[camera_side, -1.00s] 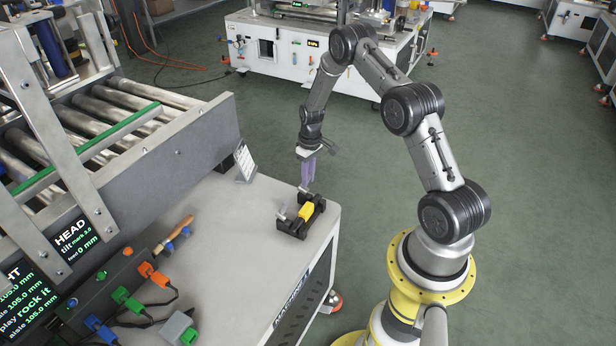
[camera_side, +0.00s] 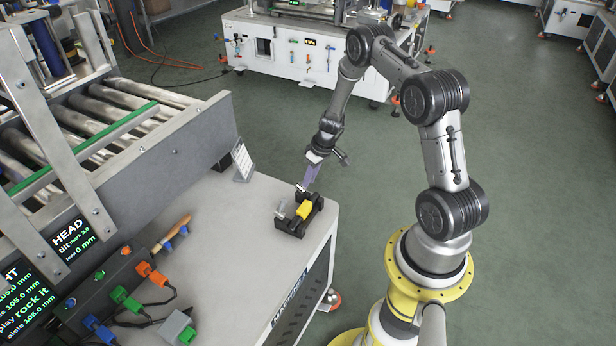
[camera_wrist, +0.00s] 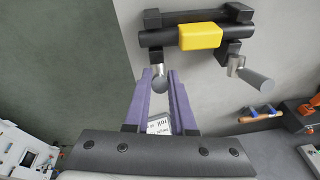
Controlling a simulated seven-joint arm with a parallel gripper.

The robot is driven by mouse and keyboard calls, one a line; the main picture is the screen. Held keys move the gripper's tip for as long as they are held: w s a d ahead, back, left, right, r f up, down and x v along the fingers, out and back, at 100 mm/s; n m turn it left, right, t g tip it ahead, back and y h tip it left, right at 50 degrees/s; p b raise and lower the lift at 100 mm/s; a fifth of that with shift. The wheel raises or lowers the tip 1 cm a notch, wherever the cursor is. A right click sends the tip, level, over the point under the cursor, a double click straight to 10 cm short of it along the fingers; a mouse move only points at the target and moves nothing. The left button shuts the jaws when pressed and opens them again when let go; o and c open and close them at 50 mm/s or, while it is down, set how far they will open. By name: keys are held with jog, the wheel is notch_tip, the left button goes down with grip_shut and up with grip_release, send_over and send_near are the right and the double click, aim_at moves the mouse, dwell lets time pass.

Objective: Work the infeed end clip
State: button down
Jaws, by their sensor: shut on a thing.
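A black holder with a yellow block (camera_side: 304,210) on its dark bar stands near the right edge of the grey bench; the yellow block (camera_wrist: 200,36) also shows in the wrist view. A grey end clip lever (camera_wrist: 159,78) sticks out at one end of the bar. My gripper (camera_wrist: 158,76) has its purple fingers shut on this lever, one finger on each side. In the side view my gripper (camera_side: 306,187) comes down tilted on the holder's far end. A second grey lever (camera_wrist: 256,79) stands free at the other end; it also shows in the side view (camera_side: 282,208).
A white printed card (camera_side: 242,160) stands farther back on the bench, beside the roller conveyor (camera_side: 110,100). A wooden-handled tool (camera_side: 174,232) and coloured connectors (camera_side: 152,273) lie to the left. The bench top between them and the holder is clear.

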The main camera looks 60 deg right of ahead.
jog(key=shift+s+f+t, duration=0.25)
jog(key=shift+s+t, duration=0.1)
jog(key=shift+t, duration=0.4)
jog(key=shift+s+f+t, duration=0.25)
jog(key=shift+s+t, duration=0.1)
jog(key=shift+t, duration=0.4)
jog(key=shift+s+f+t, duration=0.45)
jog(key=shift+f+t, duration=0.2)
jog(key=shift+t, duration=0.55)
jog(key=shift+s+f+t, duration=0.15)
jog(key=shift+f+t, duration=0.35)
jog(key=shift+t, duration=0.35)
jog(key=shift+s+f+t, duration=0.15)
jog(key=shift+f+t, duration=0.3)
jog(key=shift+t, duration=0.4)
jog(key=c, duration=0.8)
grip_release()
jog(key=shift+o, duration=0.2)
